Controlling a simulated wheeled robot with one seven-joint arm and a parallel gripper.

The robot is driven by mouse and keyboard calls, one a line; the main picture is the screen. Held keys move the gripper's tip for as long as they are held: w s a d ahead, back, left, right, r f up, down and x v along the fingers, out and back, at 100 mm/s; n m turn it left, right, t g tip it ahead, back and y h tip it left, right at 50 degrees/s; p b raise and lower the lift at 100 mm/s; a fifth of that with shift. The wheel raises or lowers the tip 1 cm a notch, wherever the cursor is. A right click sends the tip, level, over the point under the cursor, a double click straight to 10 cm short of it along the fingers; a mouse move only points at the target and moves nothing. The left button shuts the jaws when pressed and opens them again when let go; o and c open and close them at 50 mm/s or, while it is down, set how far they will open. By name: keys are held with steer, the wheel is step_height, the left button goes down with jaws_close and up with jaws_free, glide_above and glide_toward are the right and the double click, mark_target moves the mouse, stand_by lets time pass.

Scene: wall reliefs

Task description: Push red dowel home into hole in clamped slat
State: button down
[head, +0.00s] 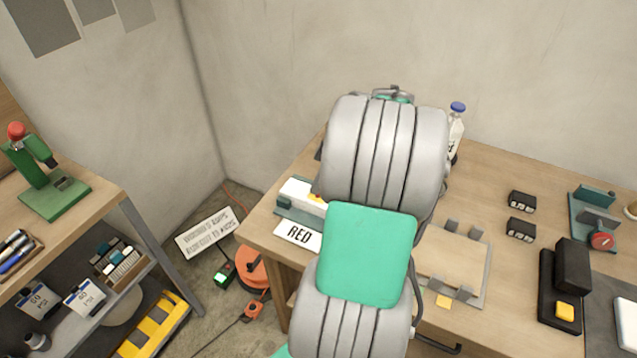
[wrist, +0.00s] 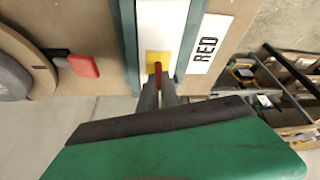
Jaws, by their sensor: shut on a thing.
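In the wrist view a short red dowel (wrist: 158,68) sits at the tips of my gripper (wrist: 158,84), whose grey fingers are shut on it. It lies over the yellow patch (wrist: 153,58) on the white slat (wrist: 162,22). The slat lies between the green-grey sides of a clamp (wrist: 189,40). The hole is hidden, and I cannot tell how deep the dowel sits. In the head view the slat (head: 296,191) shows left of my arm, which hides my gripper and the dowel.
A RED label (head: 298,235) lies beside the clamp. A red-tipped lever (wrist: 84,66) stands left of the slat in the wrist view. A grey-framed board (head: 450,255), a bottle (head: 456,128) and black blocks (head: 572,267) are right of my arm.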

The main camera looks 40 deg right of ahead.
steer(key=shift+f+b, duration=0.75)
steer(key=shift+f, duration=0.25)
steer(key=c, duration=1.5)
jaws_free()
steer(key=shift+r, duration=0.1)
steer(key=shift+r, duration=0.1)
steer(key=v, duration=0.7)
steer(key=shift+r+p, duration=0.3)
steer(key=shift+s+d, duration=0.1)
